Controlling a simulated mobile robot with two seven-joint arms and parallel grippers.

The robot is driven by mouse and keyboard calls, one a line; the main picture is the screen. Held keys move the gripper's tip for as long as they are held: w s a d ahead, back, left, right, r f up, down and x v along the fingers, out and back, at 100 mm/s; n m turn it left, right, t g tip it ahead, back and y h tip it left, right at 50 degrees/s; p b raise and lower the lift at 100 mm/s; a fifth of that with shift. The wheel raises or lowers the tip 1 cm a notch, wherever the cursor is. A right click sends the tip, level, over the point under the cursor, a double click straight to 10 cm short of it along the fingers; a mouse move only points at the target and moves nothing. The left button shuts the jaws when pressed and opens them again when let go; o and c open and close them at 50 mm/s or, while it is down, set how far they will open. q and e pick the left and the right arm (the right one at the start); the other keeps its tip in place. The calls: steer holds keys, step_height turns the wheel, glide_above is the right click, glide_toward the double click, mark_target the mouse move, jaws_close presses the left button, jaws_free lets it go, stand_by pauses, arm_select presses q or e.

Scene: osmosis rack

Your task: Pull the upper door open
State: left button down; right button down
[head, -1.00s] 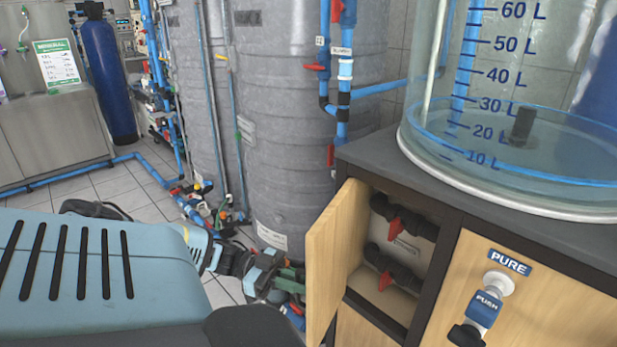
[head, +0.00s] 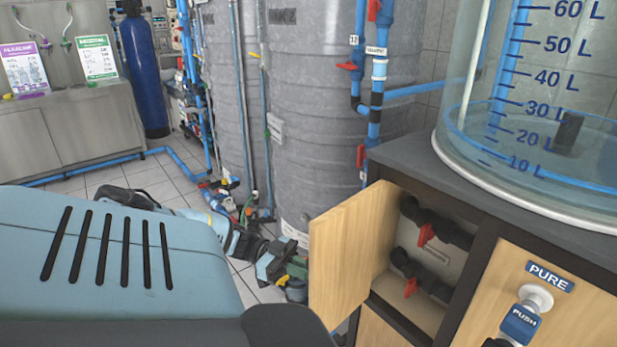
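The upper door (head: 350,250) is a light wood panel in the head view. It stands swung out at the left side of its compartment (head: 430,315), with its inner face showing. Dark pipes with red-handled valves (head: 425,234) show inside. My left arm comes in from the left, and its far end, which I take for my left gripper (head: 283,268), is beside the door's free edge. The door covers part of that area, so I cannot make out the fingers or any contact. My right gripper is not in view.
A clear graduated tank (head: 545,110) stands on the dark cabinet top (head: 400,155). A panel marked PURE with a push tap (head: 520,325) is right of the compartment. Large grey tanks (head: 320,120) and blue pipes stand behind. Tiled floor (head: 150,180) shows at left.

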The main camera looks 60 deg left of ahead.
arm_select(q)
steer(key=c, duration=1.6)
jaws_free()
steer(key=shift+w, duration=0.1)
steer(key=v, duration=0.8)
steer(key=shift+w, duration=0.1)
